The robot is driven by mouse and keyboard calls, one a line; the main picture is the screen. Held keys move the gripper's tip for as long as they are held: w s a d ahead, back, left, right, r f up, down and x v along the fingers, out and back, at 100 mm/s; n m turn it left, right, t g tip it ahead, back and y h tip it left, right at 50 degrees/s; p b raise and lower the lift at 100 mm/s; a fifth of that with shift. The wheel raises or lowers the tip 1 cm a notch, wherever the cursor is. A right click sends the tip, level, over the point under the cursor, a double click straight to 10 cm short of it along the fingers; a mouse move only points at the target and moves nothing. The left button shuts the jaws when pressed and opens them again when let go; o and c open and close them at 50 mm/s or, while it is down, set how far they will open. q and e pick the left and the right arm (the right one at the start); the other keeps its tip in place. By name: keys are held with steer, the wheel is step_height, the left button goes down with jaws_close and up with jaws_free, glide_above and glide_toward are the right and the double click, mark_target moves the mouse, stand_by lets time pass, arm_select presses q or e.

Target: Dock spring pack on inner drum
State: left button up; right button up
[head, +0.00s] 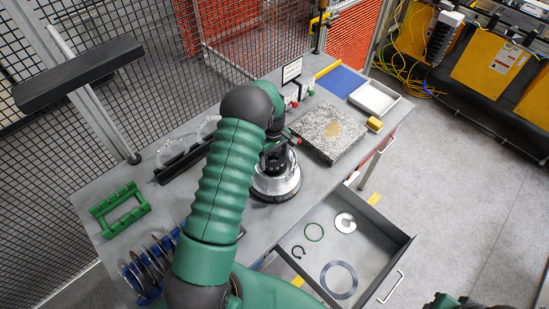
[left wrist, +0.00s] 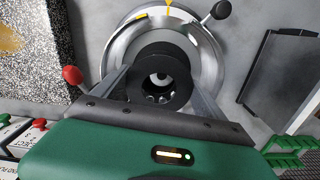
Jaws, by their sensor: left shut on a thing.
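My left gripper (left wrist: 160,82) is shut on a black round piece (left wrist: 163,62) with a central bore, which looks like the spring pack. In the left wrist view its fingers lie on both sides of the piece. The piece is over the middle of a round silver fixture (left wrist: 208,67). In the head view the silver fixture (head: 278,185) stands on the bench, partly behind my left arm. The inner drum cannot be told apart under the black piece. Whether the piece touches what is below it cannot be told. My right gripper is not in view.
A speckled stone slab (head: 328,131) lies right of the fixture. A green frame (head: 120,209) and a rack of discs (head: 150,262) stand at the left. An open drawer (head: 375,259) in front holds several rings. The fixture has red and black knobs (left wrist: 72,75).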

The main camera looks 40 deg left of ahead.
arm_select(q)
steer(key=shift+w+d+r, duration=0.1)
steer(key=shift+d+r, duration=0.05)
steer(key=shift+d, duration=0.5)
steer(key=shift+d+r, duration=0.15)
steer(key=shift+d, duration=0.45)
steer(key=shift+s+a+f, duration=0.2)
steer(key=shift+a+f, duration=0.05)
steer(key=shift+a, duration=0.35)
steer(key=shift+d+r+p, duration=0.35)
steer(key=shift+r+p, duration=0.1)
steer(key=shift+r, duration=0.5)
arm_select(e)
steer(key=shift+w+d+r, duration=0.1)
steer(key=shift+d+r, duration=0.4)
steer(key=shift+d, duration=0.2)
arm_select(q)
steer(key=shift+a+f, duration=0.15)
steer(key=shift+a, duration=0.1)
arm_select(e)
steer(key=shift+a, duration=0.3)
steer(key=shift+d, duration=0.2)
arm_select(q)
steer(key=shift+a, duration=0.25)
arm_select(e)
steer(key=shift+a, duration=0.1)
